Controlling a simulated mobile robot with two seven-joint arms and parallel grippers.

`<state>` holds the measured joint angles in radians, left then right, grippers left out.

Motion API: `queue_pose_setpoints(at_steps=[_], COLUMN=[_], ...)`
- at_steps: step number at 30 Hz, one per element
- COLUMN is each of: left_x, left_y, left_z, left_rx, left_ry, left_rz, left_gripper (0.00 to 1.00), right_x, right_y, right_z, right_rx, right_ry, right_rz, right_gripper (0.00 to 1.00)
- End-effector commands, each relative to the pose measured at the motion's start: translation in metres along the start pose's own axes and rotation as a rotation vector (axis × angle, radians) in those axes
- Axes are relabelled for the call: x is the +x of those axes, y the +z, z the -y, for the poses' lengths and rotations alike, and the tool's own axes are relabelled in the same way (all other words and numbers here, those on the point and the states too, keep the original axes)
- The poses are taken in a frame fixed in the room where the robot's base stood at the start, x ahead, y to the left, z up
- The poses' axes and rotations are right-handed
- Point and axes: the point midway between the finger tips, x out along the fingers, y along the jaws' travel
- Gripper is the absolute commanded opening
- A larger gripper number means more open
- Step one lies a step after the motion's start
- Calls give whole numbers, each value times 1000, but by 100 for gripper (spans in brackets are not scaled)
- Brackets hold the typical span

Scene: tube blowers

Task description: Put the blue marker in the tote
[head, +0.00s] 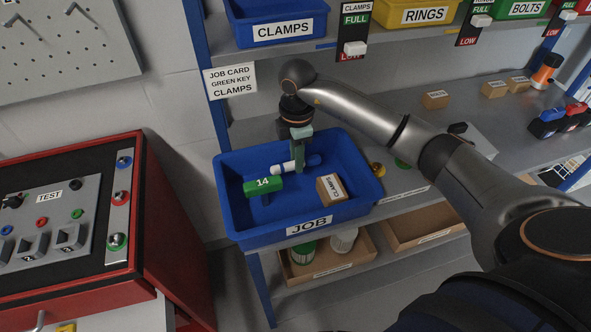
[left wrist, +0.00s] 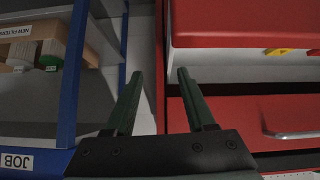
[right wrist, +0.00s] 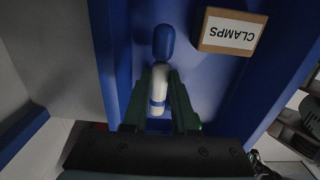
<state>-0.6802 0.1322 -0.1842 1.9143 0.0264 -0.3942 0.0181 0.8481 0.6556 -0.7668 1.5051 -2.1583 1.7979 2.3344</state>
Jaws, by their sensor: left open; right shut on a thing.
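The blue marker (head: 285,168) has a white body and a blue cap; it also shows in the right wrist view (right wrist: 163,45). My right gripper (head: 299,162) is shut on it, inside the blue tote labelled JOB (head: 232,218). The marker lies roughly level; I cannot tell whether it touches the tote floor. A green block marked 14 (head: 262,185) and a CLAMPS box (head: 330,188) are in the tote too. My left gripper (left wrist: 157,75) is open and empty, seen in the left wrist view between a blue shelf post and red drawers.
A red test cabinet (head: 160,215) stands left of the tote. Shelves above hold a blue CLAMPS bin (head: 275,25) and a yellow RINGS bin (head: 420,15). Trays (head: 330,262) with containers sit below. Small boxes (head: 435,100) stand on the shelf to the right.

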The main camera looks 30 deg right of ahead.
Motion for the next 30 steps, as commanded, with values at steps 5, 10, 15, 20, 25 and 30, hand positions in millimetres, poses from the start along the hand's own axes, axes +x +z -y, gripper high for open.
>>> queue_pose_setpoints(at_steps=[5,10,15,20,25,30], left_x=[0,0,0,2,1,1], left_y=[0,0,0,2,1,1], left_z=[0,0,0,0,0,0], left_rx=[0,0,0,0,0,0], left_ry=[0,0,0,0,0,0], left_rz=[0,0,0,0,0,0], left_gripper=[55,55,55,55,55,55], right_x=[20,38,38,42,41,41], right_y=[0,0,0,0,0,0], right_z=[1,0,0,0,0,0], right_rx=[-1,-1,-1,-1,-1,-1], right_ry=[-4,0,1,0,0,0], right_rz=[1,0,0,1,0,0], right_gripper=[0,0,0,0,43,56])
